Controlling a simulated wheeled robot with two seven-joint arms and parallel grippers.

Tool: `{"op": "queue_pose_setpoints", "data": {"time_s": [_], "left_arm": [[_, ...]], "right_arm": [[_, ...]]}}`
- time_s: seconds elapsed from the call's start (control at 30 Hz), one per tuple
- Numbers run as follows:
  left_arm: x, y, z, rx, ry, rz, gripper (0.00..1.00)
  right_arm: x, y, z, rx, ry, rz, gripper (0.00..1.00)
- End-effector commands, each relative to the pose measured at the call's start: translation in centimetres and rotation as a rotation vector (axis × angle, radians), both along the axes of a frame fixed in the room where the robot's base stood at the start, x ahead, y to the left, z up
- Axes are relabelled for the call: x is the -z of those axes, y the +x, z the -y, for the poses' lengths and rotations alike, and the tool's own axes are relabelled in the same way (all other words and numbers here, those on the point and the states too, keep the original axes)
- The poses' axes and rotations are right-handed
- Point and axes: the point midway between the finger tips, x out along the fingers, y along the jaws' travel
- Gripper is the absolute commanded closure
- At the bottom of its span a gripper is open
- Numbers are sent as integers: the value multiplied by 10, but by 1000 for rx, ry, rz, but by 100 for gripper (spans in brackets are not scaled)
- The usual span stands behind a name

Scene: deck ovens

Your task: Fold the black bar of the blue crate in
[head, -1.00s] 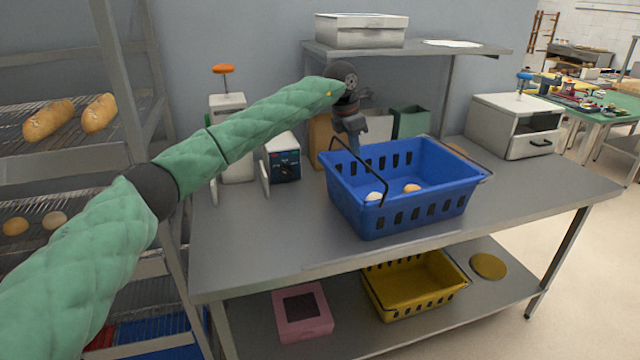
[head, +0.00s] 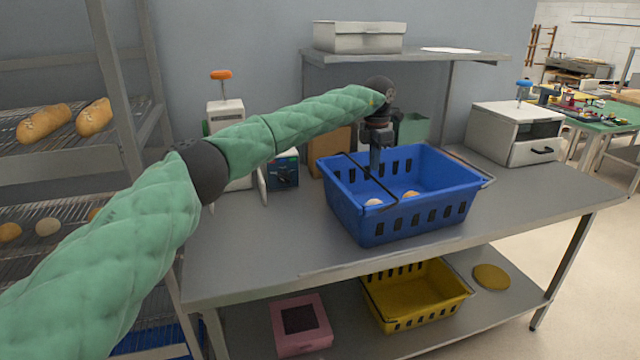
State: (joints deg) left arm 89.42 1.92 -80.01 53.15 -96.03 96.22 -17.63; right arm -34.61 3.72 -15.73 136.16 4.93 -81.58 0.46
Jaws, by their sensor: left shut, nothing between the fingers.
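The blue crate (head: 408,220) stands on the grey steel table, with a few small round items in it. Its black bar (head: 372,182) is on the left side and leans inward over the crate's opening, low and tilted. Another bar shows at the crate's right end, lying outward. My left gripper (head: 377,165) points down over the left part of the crate, right by the bar. It is shut with nothing in it. Whether its fingertips touch the bar I cannot tell. My right gripper is not in view.
A white box-shaped appliance (head: 514,133) stands at the table's right. Small machines and bins stand behind the crate, under a raised shelf (head: 400,55). A yellow crate (head: 415,297) and a pink box (head: 301,323) sit on the lower shelf. The tabletop right of the crate is clear.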

Motion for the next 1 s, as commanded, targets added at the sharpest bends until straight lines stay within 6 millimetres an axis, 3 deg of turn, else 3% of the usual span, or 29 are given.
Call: {"op": "queue_pose_setpoints", "data": {"time_s": [0.4, 1.0], "left_arm": [[13, 0, -1, 0, 157, -61, 100], [14, 0, -2, 0, 172, -68, 100]], "right_arm": [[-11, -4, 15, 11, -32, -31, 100], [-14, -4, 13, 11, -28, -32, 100]]}}
